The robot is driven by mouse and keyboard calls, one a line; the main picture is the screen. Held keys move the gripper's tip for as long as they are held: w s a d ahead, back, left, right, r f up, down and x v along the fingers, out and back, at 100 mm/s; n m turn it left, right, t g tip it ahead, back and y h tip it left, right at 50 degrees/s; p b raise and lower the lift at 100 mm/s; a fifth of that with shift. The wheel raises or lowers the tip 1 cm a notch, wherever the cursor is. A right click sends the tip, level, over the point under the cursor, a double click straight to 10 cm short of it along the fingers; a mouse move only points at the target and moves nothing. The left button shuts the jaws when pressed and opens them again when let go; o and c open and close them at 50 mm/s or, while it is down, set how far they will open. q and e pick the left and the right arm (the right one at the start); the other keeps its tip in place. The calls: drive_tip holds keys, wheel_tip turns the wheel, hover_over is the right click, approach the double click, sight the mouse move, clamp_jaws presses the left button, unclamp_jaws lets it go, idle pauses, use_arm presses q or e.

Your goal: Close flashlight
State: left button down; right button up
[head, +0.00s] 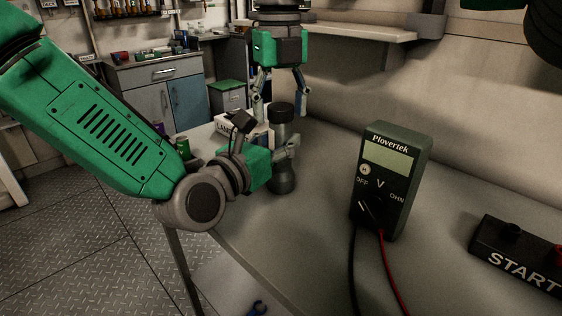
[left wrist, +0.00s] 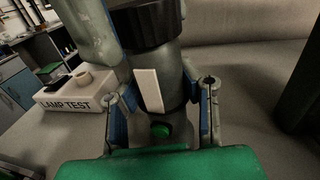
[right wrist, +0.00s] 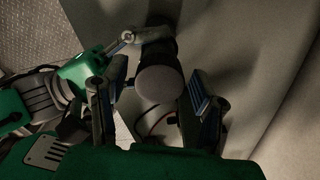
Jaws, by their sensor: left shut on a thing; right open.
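The flashlight (head: 281,180) stands upright on the table, grey with a dark ribbed head. In the left wrist view its body (left wrist: 150,90) shows a white label strip and a green button. My left gripper (head: 286,150) is shut around the flashlight's body from the side. My right gripper (head: 280,106) hangs above, pointing down and open, its fingers on either side of the flashlight's top end. In the right wrist view the round pale end of the flashlight (right wrist: 159,84) lies between the spread fingers, with gaps on both sides.
A white lamp test box (left wrist: 78,98) stands behind my left gripper. A Plovertek multimeter (head: 388,170) with black and red leads stands to the right. A black START box (head: 515,255) is at the right edge. The table between flashlight and multimeter is clear.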

drive_tip(key=c, duration=1.2)
drive_tip(key=m, duration=1.8)
drive_tip(key=shift+s+m, duration=0.1)
drive_tip(key=shift+m, duration=0.2)
drive_tip(key=m, duration=0.7)
drive_tip(key=o, duration=1.3)
